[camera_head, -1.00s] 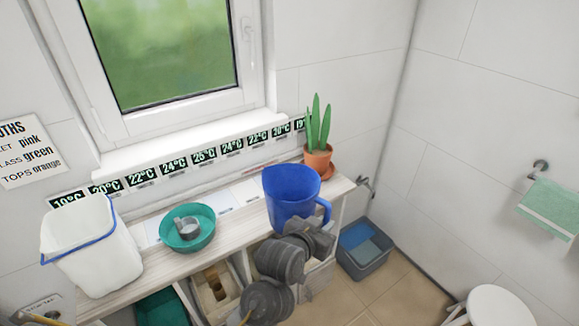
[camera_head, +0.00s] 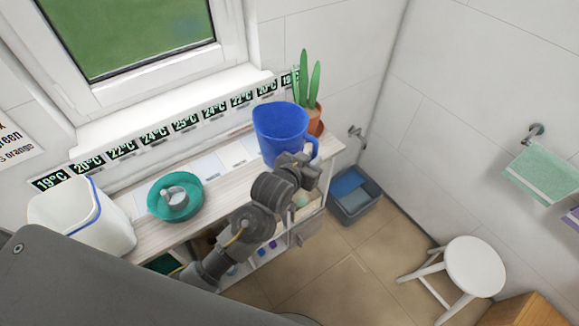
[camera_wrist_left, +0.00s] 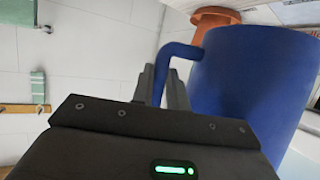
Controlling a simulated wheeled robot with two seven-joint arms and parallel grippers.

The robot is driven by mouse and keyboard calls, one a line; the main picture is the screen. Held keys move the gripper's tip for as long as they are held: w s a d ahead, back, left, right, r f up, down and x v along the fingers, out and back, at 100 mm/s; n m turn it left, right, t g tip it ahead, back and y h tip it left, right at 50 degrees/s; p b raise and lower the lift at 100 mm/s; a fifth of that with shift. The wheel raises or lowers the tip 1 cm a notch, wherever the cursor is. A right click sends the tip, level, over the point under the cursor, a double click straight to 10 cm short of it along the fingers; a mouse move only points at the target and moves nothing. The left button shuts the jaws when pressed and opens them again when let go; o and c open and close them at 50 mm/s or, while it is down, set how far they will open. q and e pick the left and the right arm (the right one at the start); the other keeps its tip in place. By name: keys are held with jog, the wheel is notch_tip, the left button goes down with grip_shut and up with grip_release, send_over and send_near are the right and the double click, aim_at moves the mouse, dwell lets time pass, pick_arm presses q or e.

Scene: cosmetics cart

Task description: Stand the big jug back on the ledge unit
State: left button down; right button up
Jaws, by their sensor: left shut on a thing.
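The big blue jug (camera_head: 281,131) is upright at the right end of the ledge unit (camera_head: 222,181), in front of the potted plant. Its handle points right. My left gripper (camera_head: 309,163) is shut on the handle. In the left wrist view the fingers (camera_wrist_left: 162,88) close around the blue handle, and the jug body (camera_wrist_left: 255,85) fills the right side. The gripper hides part of the jug's lower edge, so I cannot tell whether its base touches the ledge top. My right gripper is not in view.
The plant's orange pot (camera_head: 316,121) stands close behind the jug. A teal bowl (camera_head: 190,186) with a small metal cup and a white bin (camera_head: 110,222) are further left. A grey tub (camera_head: 353,207) and white stool (camera_head: 475,265) stand on the floor.

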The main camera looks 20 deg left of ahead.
pick_arm(q)
jog(key=w+a+f+b, duration=0.1)
jog(key=f, duration=0.1)
jog(key=w+a+f+b, duration=0.1)
jog(key=a+f+b, duration=0.1)
jog(key=w+a+f+b, duration=0.2)
jog(key=shift+w+a+f+b, duration=0.25)
jog(key=shift+w+a+b, duration=0.05)
jog(key=shift+a+b, duration=0.1)
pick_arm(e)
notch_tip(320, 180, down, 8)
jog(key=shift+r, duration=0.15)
pick_arm(q)
jog(key=shift+w+f+b, duration=0.1)
jog(key=shift+f+b, duration=0.2)
jog(key=f+b, duration=0.1)
jog(key=b, duration=0.1)
jog(key=f+b, duration=0.2)
jog(key=shift+w+a+f, duration=0.1)
jog(key=shift+a+f, duration=0.05)
jog(key=shift+a, duration=0.05)
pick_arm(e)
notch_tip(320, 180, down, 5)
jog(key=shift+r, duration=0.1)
